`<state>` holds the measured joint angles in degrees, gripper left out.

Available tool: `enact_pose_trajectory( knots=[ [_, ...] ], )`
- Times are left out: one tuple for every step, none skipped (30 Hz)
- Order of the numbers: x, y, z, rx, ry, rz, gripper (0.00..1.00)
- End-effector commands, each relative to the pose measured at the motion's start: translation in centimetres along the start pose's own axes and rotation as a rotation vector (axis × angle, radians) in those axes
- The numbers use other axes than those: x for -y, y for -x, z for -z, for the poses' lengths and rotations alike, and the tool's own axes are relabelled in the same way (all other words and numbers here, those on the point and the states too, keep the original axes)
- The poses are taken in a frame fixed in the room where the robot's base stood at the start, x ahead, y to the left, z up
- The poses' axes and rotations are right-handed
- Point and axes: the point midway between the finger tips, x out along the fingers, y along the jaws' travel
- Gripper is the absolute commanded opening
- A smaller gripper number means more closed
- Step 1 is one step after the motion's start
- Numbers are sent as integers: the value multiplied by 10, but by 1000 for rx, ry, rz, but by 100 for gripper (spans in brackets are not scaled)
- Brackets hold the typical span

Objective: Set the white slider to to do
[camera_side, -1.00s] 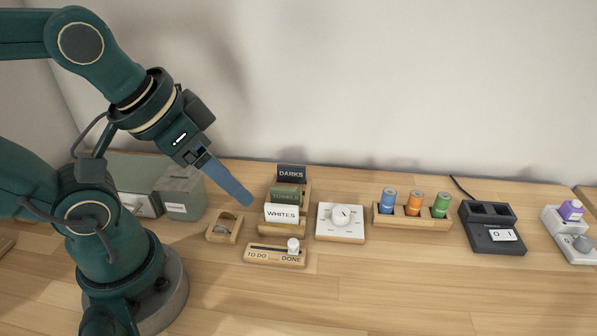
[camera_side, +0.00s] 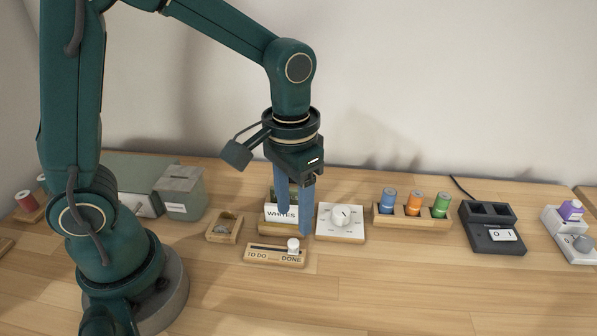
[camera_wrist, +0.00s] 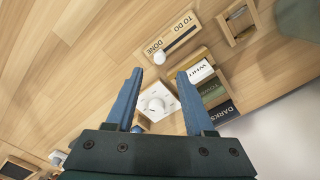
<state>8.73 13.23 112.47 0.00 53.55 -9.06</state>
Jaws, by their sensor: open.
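The white slider knob (camera_side: 293,245) stands at the DONE end of a wooden slider block (camera_side: 262,259), with TO DO printed at the block's left end. In the wrist view the white knob (camera_wrist: 159,58) is at the DONE end of the block (camera_wrist: 183,38), just beyond my fingertips. My gripper (camera_side: 294,222) points down with its two blue fingers apart and nothing between them. In the side view it is over the area of the card holder and slider block. In the wrist view the gripper (camera_wrist: 160,78) has clear space between its fingertips.
A card holder with a WHITES card (camera_side: 281,213) stands behind the block. A white dial (camera_side: 341,217) is to its right, and a small wooden tray (camera_side: 224,228) to its left. A wooden rack (camera_side: 412,218) of spools is further right. The table in front is clear.

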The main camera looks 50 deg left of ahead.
Motion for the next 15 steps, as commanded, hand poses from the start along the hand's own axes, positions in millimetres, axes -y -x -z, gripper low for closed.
enact_pose_trajectory(
  knots=[
    [-1, -4, -2, 13, -4, 2, 53],
    [-1, -7, -2, 17, -5, 3, 53],
    [-1, -11, -3, 19, -6, 3, 53],
    [-1, -14, -3, 19, -7, 3, 53],
    [-1, -17, -3, 19, -7, 3, 53],
    [-1, -22, -4, 21, -7, 3, 53],
    [-1, -26, -4, 19, -6, 3, 53],
    [-1, -30, -4, 20, -6, 3, 53],
    [-1, -35, -4, 21, -6, 3, 53],
    [-1, -39, -4, 19, -6, 3, 53],
    [-1, -42, -4, 19, -6, 3, 53],
    [-1, -46, -4, 18, -6, 3, 53],
    [-1, -48, -4, 18, -6, 3, 53],
    [-1, -50, -4, 16, -6, 2, 53],
    [-1, -52, -4, 16, -6, 2, 53]
  ],
)
